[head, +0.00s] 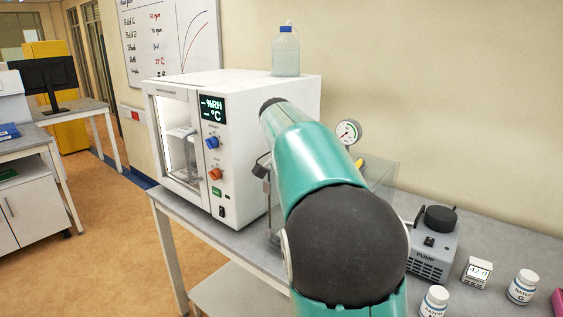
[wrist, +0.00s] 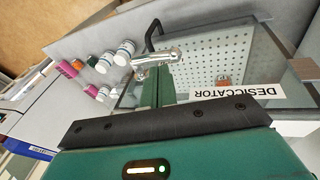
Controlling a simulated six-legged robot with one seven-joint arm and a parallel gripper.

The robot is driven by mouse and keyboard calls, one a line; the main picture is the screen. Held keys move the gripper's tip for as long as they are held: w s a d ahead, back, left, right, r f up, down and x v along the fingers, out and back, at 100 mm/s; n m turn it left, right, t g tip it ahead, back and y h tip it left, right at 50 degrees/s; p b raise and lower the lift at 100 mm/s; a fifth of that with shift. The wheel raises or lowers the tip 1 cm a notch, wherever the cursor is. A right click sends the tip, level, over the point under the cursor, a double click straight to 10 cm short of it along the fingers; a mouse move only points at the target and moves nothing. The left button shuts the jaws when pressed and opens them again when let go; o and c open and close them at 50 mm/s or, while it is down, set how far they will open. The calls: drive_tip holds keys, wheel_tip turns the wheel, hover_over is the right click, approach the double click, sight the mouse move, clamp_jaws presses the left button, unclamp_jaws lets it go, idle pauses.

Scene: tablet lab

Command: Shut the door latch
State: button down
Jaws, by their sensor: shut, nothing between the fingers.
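The desiccator is a clear-walled box with a perforated shelf inside; its glass (wrist: 205,45) fills the upper right of the wrist view, with its label (wrist: 238,92) upside down. A chrome latch (wrist: 158,58) sits at its edge, near a dark bar handle (wrist: 152,34). My gripper (wrist: 158,76) is shut and empty, its narrow green fingers reaching up to the latch. I cannot tell whether they touch it. In the head view, the desiccator (head: 378,176) shows only partly behind my teal arm, which hides the latch and my gripper.
A white humidity chamber (head: 290,110) with a blue-capped bottle (head: 286,52) on top stands left of my arm. A pump (head: 432,250), a small box (head: 476,271) and white jars (head: 522,287) stand on the bench to the right. A pressure gauge (head: 348,132) rises behind my arm.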

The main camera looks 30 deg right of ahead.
drive_tip(key=w+v, duration=0.1)
drive_tip(key=v, duration=0.9)
drive_tip(key=shift+w+a+f, duration=0.25)
drive_tip(key=shift+w+a, duration=0.05)
drive_tip(key=shift+w, duration=0.1)
drive_tip(key=s+a+f+n+t+y, duration=0.1)
drive_tip(key=s+a+f+n+t, duration=0.3)
drive_tip(key=s+a+f+n, duration=0.3)
drive_tip(key=s+a+f+n+t+y, duration=0.2)
drive_tip(key=s+a+f+n+t, duration=0.2)
drive_tip(key=s+a+f+n, duration=0.4)
drive_tip(key=s+a+f, duration=0.2)
drive_tip(key=s+a, duration=0.4)
drive_tip(key=s, duration=0.1)
drive_tip(key=shift+s, duration=0.2)
